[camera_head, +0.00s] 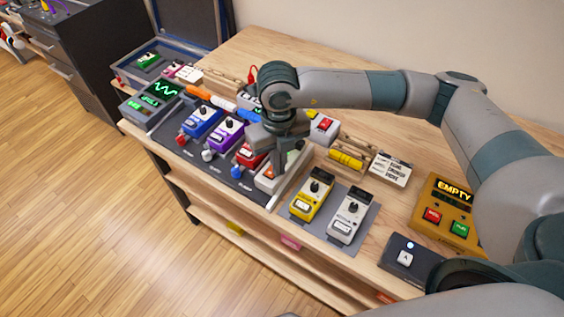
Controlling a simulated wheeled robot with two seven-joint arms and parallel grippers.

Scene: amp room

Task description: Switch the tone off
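My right gripper (281,160) points down over the right end of the dark pedal board (225,178). Its fingers are at a light-coloured pedal (267,180) with an orange-red mark, and they hide part of it; I cannot tell if they touch it or whether they are apart. A grey unit (138,112) with a green wave on its screen (165,90) and smaller green displays stands at the board's left end. A white box with a red switch (325,125) sits behind the gripper. Which control belongs to the tone is not readable. My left gripper is out of view.
Blue (202,122), purple (226,133) and red (247,157) pedals stand left of the gripper. Yellow (312,196) and white (348,217) pedals stand on a grey mat to the right. An orange box (445,212) reads EMPTY.

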